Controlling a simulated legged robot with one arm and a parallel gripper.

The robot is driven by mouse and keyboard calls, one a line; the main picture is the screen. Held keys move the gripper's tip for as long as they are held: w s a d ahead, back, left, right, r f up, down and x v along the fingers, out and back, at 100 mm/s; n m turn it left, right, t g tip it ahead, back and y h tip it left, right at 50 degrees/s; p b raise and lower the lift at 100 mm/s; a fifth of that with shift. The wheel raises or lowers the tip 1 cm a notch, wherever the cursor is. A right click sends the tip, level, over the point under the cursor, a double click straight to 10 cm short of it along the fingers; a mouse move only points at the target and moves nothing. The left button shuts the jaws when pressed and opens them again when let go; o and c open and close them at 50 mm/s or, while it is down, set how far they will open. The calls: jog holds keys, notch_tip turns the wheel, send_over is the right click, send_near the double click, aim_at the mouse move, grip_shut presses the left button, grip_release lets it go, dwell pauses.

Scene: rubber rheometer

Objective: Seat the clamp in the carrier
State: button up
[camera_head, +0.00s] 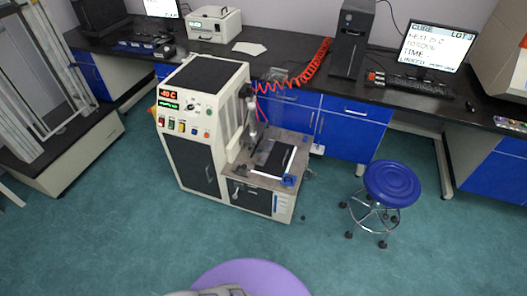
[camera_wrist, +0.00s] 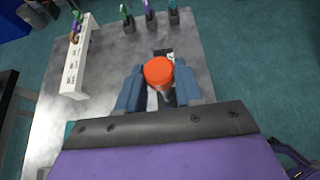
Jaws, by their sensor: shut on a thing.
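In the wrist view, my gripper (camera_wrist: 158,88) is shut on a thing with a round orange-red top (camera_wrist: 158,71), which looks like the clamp. Its lower part is mostly hidden between the two blue-grey fingers. It is over a grey metal surface (camera_wrist: 215,75); I cannot tell whether it touches it. A long white rail (camera_wrist: 75,68) with small dark marks, possibly the carrier, stands to the left, apart from my gripper. Small coloured pieces (camera_wrist: 76,28) show at its far end. My gripper does not show in the head view.
Several dark holders with green and purple tops (camera_wrist: 150,17) stand along the surface's far edge. In the head view, a white machine (camera_head: 205,125) has a low deck with a black and white piece (camera_head: 274,158). A blue stool (camera_head: 392,183) stands right; green floor (camera_head: 110,230) is clear.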

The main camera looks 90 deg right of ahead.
jog(key=shift+r+p, duration=1.6)
jog(key=shift+r, duration=0.65)
jog(key=shift+w, duration=0.1)
